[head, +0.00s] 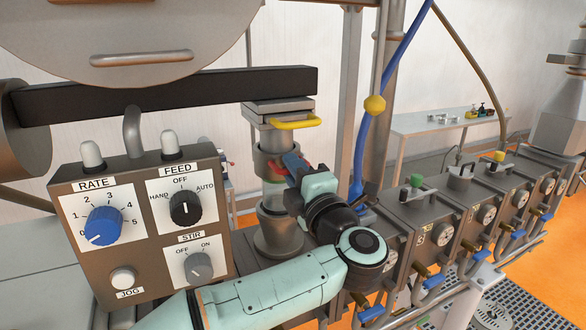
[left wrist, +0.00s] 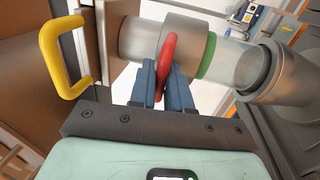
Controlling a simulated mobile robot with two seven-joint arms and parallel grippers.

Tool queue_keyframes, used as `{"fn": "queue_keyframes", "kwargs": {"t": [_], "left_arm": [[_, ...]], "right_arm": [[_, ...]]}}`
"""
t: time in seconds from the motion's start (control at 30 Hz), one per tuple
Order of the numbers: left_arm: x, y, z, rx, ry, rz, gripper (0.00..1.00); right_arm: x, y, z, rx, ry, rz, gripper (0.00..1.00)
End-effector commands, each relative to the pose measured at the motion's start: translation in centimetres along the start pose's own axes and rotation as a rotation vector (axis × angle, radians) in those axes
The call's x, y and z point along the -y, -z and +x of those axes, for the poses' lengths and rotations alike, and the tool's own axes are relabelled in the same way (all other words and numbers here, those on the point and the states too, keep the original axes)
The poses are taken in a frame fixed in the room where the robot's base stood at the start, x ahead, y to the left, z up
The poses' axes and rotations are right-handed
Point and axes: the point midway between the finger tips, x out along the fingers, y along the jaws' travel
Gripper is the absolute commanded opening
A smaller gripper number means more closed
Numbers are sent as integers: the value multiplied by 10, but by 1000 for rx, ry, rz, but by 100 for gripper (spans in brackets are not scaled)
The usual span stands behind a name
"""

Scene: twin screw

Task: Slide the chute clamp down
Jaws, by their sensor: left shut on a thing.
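The chute clamp is a grey metal collar (head: 264,160) around the vertical chute below the black beam, with a red handle at its side. In the left wrist view the collar (left wrist: 186,36) shows with its red handle (left wrist: 165,62) between my blue fingers. My left gripper (head: 288,164) is shut on the red handle; the arm partly hides the handle and chute in the head view. A green ring (left wrist: 208,56) sits just beside the collar on the clear tube (left wrist: 234,62), on the side of the lower metal fitting (left wrist: 275,80). My right gripper is not in view.
A yellow handle (head: 295,122) juts out above the clamp. The control box (head: 145,225) with RATE, FEED and STIR knobs stands to the left. A blue hose (head: 372,125) with a yellow ball runs to the right. Several grey units (head: 425,235) line the right.

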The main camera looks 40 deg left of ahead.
Motion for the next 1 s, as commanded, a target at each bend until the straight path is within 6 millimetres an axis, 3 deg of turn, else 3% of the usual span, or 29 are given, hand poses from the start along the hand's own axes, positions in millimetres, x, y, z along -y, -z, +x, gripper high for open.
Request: {"fn": "queue_keyframes", "kwargs": {"t": [0.03,0.27,0.3,0.33,0.37,0.8,1.0], "left_arm": [[9,0,-2,-4,14,4,0],[8,0,-2,-6,18,6,0],[8,-1,-2,-6,19,7,21],[8,-1,-2,-6,19,7,30],[8,-1,-2,-6,18,8,32],[5,0,-3,-5,13,1,32],[6,-1,-28,0,13,2,32]], "right_arm": [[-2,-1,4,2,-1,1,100],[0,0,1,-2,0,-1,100],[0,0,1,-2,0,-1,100],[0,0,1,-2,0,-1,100],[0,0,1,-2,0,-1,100],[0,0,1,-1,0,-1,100],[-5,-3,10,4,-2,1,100]]}}
